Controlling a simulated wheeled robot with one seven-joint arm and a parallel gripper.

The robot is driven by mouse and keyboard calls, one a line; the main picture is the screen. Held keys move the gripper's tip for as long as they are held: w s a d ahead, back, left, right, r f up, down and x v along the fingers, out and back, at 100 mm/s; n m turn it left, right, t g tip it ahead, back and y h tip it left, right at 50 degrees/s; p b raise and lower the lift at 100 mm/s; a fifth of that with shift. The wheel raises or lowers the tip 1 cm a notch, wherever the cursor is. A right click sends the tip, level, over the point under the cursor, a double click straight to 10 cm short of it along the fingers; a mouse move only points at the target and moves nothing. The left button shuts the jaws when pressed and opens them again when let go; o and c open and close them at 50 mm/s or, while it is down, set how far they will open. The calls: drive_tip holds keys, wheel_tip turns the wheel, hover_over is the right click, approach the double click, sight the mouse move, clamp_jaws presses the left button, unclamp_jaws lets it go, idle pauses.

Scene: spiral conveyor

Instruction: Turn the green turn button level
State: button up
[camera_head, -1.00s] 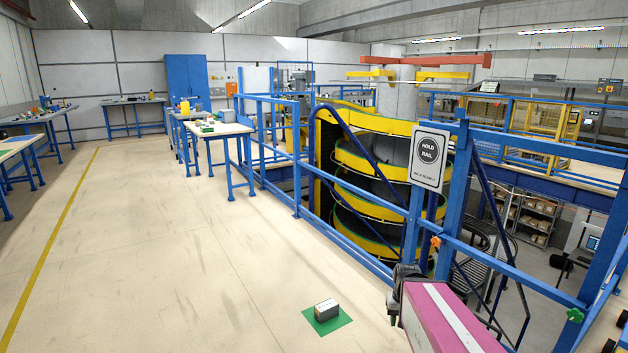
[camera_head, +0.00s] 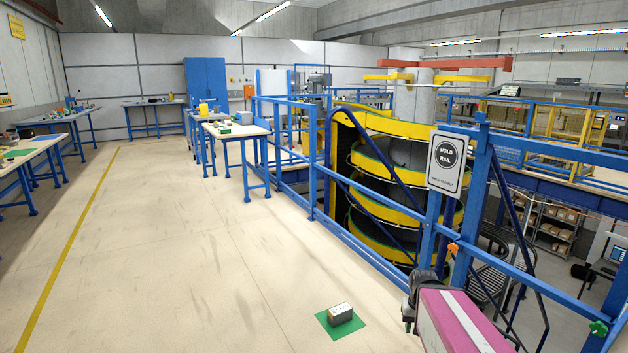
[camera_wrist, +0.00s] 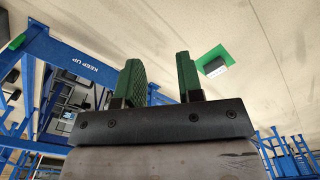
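A small green knob (camera_head: 599,328), which looks like the green turn button, sits on the blue railing at the lower right in the head view. It is too small there to tell its angle. A green piece on a blue post (camera_wrist: 15,42) at the upper left of the wrist view may be the same button; it looks tilted. My gripper (camera_wrist: 158,80) is open in the wrist view, its two green-padded fingers apart with nothing between them. In the head view its dark end is partly seen beside my magenta arm, left of the green knob and apart from it.
Blue railings with a "HOLD RAIL" sign (camera_head: 446,162) and an orange knob (camera_head: 452,248) run along the right, before the yellow spiral conveyor (camera_head: 385,205). A small box (camera_head: 340,313) stands on a green mat (camera_head: 325,320) on the floor. The floor to the left is open.

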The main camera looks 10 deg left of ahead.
idle(0.5)
drive_tip(key=w+d+f+m+t+h, duration=0.1)
drive_tip(key=w+d+f+m, duration=0.35)
drive_tip(key=d, duration=0.85)
drive_tip(key=w+d+f+m+t, duration=0.1)
drive_tip(key=w+d+f, duration=0.65)
drive_tip(key=d, duration=0.65)
drive_tip(key=s+d+f+m+h, duration=0.15)
drive_tip(key=d+f, duration=0.35)
drive_tip(key=d, duration=0.7)
drive_tip(key=s+d+f+m, duration=0.25)
drive_tip(key=d+f, duration=0.25)
drive_tip(key=d, duration=0.6)
drive_tip(key=s+d+f+m+h, duration=0.1)
drive_tip(key=s+d+f, duration=0.3)
drive_tip(key=d, duration=0.8)
drive_tip(key=shift+t, duration=0.4)
drive_tip(key=x, duration=1.2)
drive_tip(key=shift+w+a+f, duration=0.15)
drive_tip(key=shift+w+a, duration=0.2)
drive_tip(key=shift+a, duration=0.05)
clamp_jaws()
